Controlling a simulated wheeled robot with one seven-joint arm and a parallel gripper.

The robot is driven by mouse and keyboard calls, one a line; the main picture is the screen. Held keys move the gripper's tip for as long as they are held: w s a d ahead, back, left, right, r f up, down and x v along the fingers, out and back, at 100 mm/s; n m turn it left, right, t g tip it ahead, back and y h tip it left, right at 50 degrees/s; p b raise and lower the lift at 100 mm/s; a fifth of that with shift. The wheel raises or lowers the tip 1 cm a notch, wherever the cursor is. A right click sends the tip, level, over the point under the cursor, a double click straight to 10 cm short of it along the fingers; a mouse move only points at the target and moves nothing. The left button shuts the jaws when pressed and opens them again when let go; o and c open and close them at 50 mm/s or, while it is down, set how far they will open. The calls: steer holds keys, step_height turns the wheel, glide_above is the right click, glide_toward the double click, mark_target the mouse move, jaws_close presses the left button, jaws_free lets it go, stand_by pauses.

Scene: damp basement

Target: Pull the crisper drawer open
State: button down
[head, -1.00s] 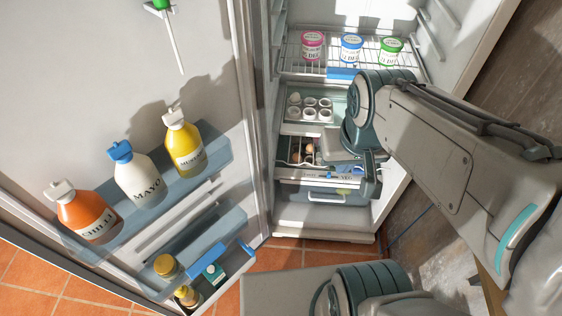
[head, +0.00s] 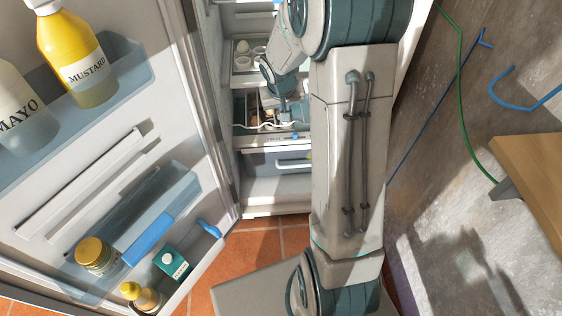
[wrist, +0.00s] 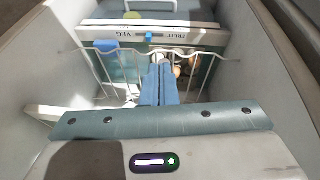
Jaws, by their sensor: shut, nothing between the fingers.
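The crisper drawer (head: 290,166) is low in the open fridge in the head view, a bluish clear front partly hidden by my arm. In the wrist view its front (wrist: 190,14) is at the top, with a pale handle bar (wrist: 150,5). A label strip (wrist: 185,38) reading VEG and FRUIT, with a small blue slider (wrist: 148,37), runs along the near side. My gripper (wrist: 160,62) is shut and empty. Its blue fingers are over the white wire basket (wrist: 95,70), apart from the crisper handle in the picture. The drawer looks shut.
The open fridge door on the left carries a mustard bottle (head: 78,55), a mayo bottle (head: 20,110) and jars in a lower bin. Eggs (head: 243,48) sit on a shelf above the basket. A wooden table (head: 535,175) stands at right.

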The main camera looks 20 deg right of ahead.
steer(key=w+d+f+b, duration=0.1)
steer(key=w+f+b, duration=0.2)
steer(key=f, duration=1)
steer(key=w+d+f+b, duration=0.2)
steer(key=w+f+b, duration=0.2)
steer(key=f, duration=1)
steer(key=w+d+f+m+b, duration=0.1)
steer(key=w+f+b, duration=0.3)
steer(key=f, duration=0.9)
steer(key=d+b, duration=0.1)
steer(key=b, duration=0.2)
steer(key=shift+d+f+y+b, duration=0.15)
steer(key=shift+y+b, duration=0.2)
steer(key=shift+y, duration=0.05)
